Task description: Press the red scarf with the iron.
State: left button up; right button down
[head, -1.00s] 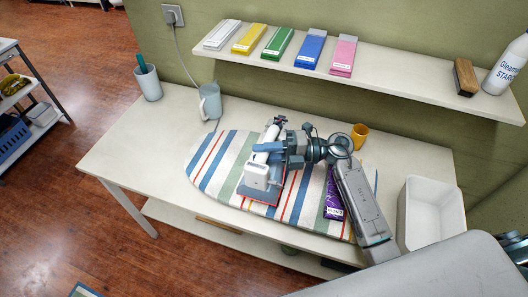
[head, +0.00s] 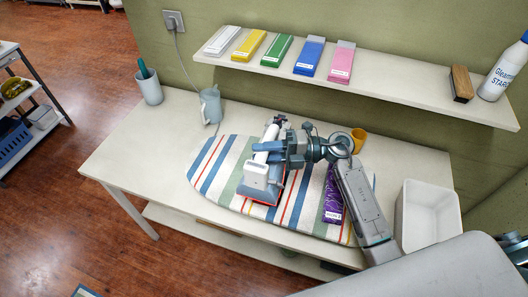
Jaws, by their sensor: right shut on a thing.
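The iron (head: 256,172), white with a pale handle, sits on the striped ironing board (head: 227,158), left of the board's middle. My right gripper (head: 266,148) has its blue fingers closed around the handle from the right. The red scarf (head: 253,201) is almost wholly hidden under the iron; only a thin reddish edge shows, hard to tell from the board's stripes. A blue-grey patch shows around the iron's base. My left gripper is out of view.
A purple packet (head: 333,200) lies on the board near my right forearm. A yellow cup (head: 358,138), a blue-grey jug (head: 210,105), a holder (head: 149,88) and a white bin (head: 428,215) stand around the board. A shelf (head: 400,80) overhangs the back.

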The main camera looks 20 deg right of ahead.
aim_at(274, 133)
jog(key=shift+r+p, duration=2.15)
jog(key=shift+r, duration=1.2)
jog(key=shift+f, duration=0.1)
